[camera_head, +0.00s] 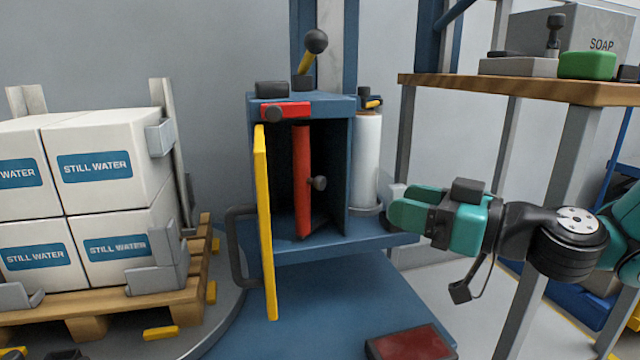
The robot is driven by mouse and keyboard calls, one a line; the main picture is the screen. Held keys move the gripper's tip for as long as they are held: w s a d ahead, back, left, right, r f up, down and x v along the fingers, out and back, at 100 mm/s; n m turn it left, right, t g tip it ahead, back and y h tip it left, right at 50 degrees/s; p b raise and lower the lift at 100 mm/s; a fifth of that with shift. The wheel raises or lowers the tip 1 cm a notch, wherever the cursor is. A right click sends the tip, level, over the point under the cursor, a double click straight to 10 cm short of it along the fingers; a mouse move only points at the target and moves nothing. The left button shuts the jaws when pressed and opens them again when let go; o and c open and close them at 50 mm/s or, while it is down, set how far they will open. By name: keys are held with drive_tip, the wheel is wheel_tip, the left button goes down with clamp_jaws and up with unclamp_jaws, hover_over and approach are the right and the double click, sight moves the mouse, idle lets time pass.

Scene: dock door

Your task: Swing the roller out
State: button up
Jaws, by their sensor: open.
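A red upright bar (302,180), which looks like the roller, stands inside a blue cabinet (345,175). The cabinet front is open. A tall yellow door (265,220) with a dark handle (238,248) is swung out at the left, nearly edge-on. A white roll (367,160) stands on a blue ledge to the cabinet's right. My gripper (397,206) is open, right of the cabinet and apart from the red bar. Its tips point left, near the foot of the white roll; whether they touch anything cannot be told.
A pallet (150,300) of white water boxes (105,165) stands at the left on a round plate. A wooden shelf (500,86) with a green block (587,65) is above my arm; its grey post is close by. A dark red pad (410,343) lies at front. A red latch (286,111) and lever (310,55) top the cabinet.

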sight(323, 185)
drive_tip(key=x, duration=1.5)
drive_tip(key=shift+r, duration=0.1)
clamp_jaws()
drive_tip(key=shift+a, duration=0.1)
